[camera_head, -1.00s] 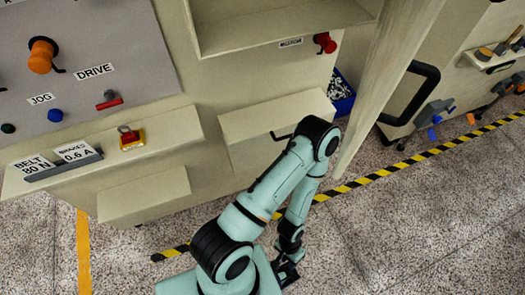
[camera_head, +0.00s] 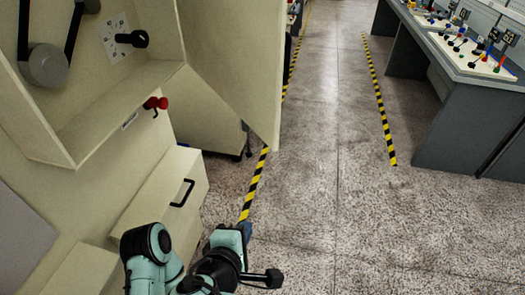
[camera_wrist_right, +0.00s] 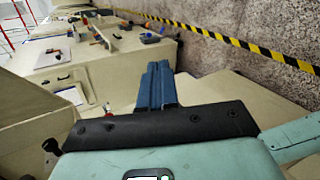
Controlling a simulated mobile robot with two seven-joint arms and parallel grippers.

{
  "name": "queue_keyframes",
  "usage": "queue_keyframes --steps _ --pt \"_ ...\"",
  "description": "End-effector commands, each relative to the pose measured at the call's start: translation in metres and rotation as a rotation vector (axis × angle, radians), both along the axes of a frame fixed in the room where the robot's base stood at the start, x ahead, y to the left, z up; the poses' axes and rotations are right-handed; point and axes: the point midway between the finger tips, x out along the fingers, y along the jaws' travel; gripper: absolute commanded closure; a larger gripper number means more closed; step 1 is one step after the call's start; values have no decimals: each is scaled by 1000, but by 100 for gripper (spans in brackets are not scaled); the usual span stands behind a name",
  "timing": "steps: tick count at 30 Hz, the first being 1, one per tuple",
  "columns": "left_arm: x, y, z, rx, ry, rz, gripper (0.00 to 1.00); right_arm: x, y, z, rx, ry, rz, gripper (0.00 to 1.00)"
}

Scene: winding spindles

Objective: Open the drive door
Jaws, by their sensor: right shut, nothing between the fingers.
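The drive door (camera_head: 238,62) is a tall beige panel in the head view. It stands swung out from the right side of an open beige cabinet compartment (camera_head: 120,100). Inside the compartment are a grey round part with black arms (camera_head: 45,62) and a black knob on a white plate (camera_head: 128,38). My right gripper (camera_head: 243,230) is low in the head view, below the door and apart from it. In the right wrist view its blue fingers (camera_wrist_right: 157,86) are together with nothing between them. My left gripper is not in view.
A red knob (camera_head: 156,103) sits below the compartment. A beige box with a black handle (camera_head: 182,193) juts out beside my right arm. Speckled floor (camera_head: 310,200) with yellow-black stripes is clear to the right. A grey workbench (camera_head: 440,110) stands at far right.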

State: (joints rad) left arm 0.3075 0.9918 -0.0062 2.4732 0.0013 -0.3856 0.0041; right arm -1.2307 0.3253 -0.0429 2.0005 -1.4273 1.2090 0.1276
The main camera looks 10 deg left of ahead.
Motion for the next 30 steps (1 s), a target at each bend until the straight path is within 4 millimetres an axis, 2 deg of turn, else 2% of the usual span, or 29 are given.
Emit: queue_keyframes --steps 1,3,6,9,14,17,28,30 --pt "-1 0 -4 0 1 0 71 -15 10 50 31 -140 25 100" --pt "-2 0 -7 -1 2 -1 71 -33 12 106 70 -297 28 100" --pt "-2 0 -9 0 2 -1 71 -58 7 162 129 -451 20 100" --pt "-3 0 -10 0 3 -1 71 -73 1 193 170 -534 7 100" --pt "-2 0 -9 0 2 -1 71 -70 -2 206 188 -569 -3 100" --pt "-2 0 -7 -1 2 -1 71 -55 -3 205 184 -567 -5 100" --pt "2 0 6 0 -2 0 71 23 -4 205 181 -566 -3 100" --pt "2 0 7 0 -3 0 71 31 -13 206 184 -566 -2 100"
